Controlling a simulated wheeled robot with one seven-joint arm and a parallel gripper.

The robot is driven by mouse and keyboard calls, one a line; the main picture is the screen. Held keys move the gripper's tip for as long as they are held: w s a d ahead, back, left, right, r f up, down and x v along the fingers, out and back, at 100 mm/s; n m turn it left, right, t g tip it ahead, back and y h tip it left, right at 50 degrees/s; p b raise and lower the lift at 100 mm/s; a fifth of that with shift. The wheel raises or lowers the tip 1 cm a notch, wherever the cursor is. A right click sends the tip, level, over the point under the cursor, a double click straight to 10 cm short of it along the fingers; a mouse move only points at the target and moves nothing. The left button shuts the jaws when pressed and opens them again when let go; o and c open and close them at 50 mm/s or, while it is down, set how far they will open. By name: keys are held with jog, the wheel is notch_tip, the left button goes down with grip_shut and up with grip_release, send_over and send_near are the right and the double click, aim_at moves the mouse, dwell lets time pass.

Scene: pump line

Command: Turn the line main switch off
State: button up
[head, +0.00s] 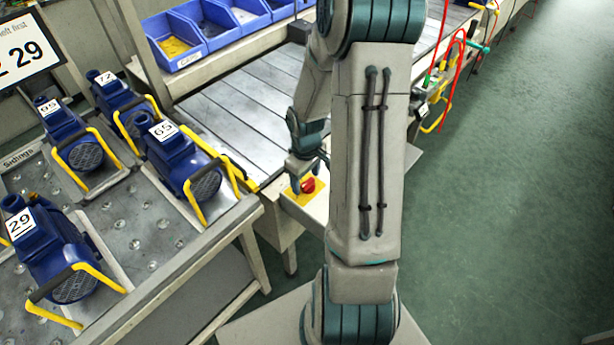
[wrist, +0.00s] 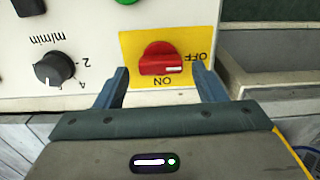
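The line main switch is a red rotary knob (wrist: 158,60) on a yellow plate (wrist: 130,42) marked OFF and ON. In the wrist view the lettering is upside down, with ON below the knob and OFF to its right. The knob's grip bar lies roughly across the picture. The red knob also shows in the head view (head: 308,185), on a pale control box beside the line. My gripper (wrist: 160,82) is open, with one finger on each side of the knob and the knob between them. The fingers appear apart from it. In the head view my arm partly hides the box.
A black dial (wrist: 54,69) marked m/min sits left of the switch, and a green button (wrist: 126,2) is at the top edge. Blue pumps (head: 180,155) with yellow handles stand on the table at left. Blue bins (head: 178,42) are behind. Green floor at right is clear.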

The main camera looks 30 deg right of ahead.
notch_tip(320, 180, up, 14)
jog(key=shift+p, duration=0.3)
dwell(0.4)
jog(key=shift+s+f, duration=0.1)
jog(key=s+a+r+m+t, duration=0.3)
jog(key=s+a+r+m, duration=0.1)
jog(key=s+a+r, duration=0.5)
jog(key=s+a, duration=0.2)
jog(key=s, duration=0.2)
jog(key=shift+s+a+r, duration=0.2)
jog(key=shift+a, duration=0.15)
